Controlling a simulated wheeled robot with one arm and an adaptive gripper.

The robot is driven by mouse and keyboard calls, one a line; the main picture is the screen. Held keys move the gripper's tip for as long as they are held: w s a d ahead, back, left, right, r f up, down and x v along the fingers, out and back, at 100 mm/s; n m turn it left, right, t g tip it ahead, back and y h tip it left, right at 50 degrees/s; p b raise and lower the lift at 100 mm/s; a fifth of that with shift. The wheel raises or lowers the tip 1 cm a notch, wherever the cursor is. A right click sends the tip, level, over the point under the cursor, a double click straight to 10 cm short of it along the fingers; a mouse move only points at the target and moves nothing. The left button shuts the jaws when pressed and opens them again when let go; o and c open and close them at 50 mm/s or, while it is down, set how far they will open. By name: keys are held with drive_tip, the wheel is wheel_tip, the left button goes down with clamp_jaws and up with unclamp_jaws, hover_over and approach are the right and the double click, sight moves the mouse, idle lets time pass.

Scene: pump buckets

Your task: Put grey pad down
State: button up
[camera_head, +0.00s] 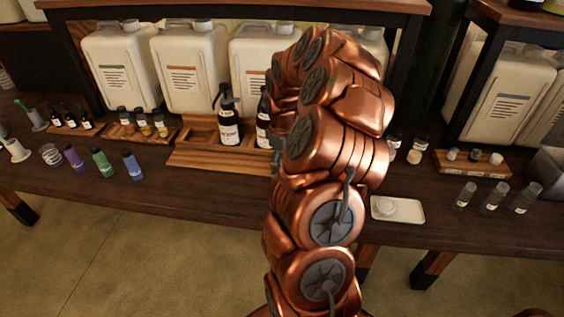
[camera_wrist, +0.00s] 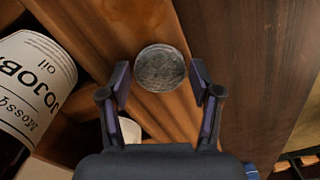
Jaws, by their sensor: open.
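The grey pad (camera_wrist: 161,68) is a round, mottled disc in the wrist view. It appears to lie on the bare wood of the wooden rack (camera_wrist: 178,118). My gripper (camera_wrist: 160,82) is open, with one finger left of the pad and one right of it. Gaps show between the pad and both fingers. In the head view my copper arm hides the pad and the gripper. The left part of the rack (camera_head: 205,158) shows there on the dark table (camera_head: 230,185).
In the head view, a dark pump bottle (camera_head: 228,125) stands in the rack. Large white canisters (camera_head: 190,70) line the back. A white tray (camera_head: 398,209) sits right of my arm. Dark tabletop (camera_wrist: 245,70) right of the rack is clear.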

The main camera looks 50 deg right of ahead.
wheel_tip(320, 180, up, 12)
drive_tip(key=s+a+r, duration=0.2)
drive_tip(key=a, duration=0.8)
drive_tip(key=s+a+r, duration=0.2)
drive_tip(key=a, duration=0.8)
drive_tip(key=s+a+f+m+g, duration=0.1)
drive_tip(key=s+a+f, duration=0.1)
drive_tip(key=s+a, duration=0.4)
drive_tip(key=s+a+f+m+g, duration=0.1)
drive_tip(key=s+a+f, duration=0.2)
drive_tip(key=s, duration=1.1)
drive_tip(key=a, duration=0.3)
drive_tip(key=shift+a+b, duration=0.3)
drive_tip(key=shift+b, duration=0.1)
drive_tip(key=shift+f, duration=0.1)
wheel_tip(320, 180, up, 10)
drive_tip(key=p, duration=0.9)
drive_tip(key=shift+p, duration=0.3)
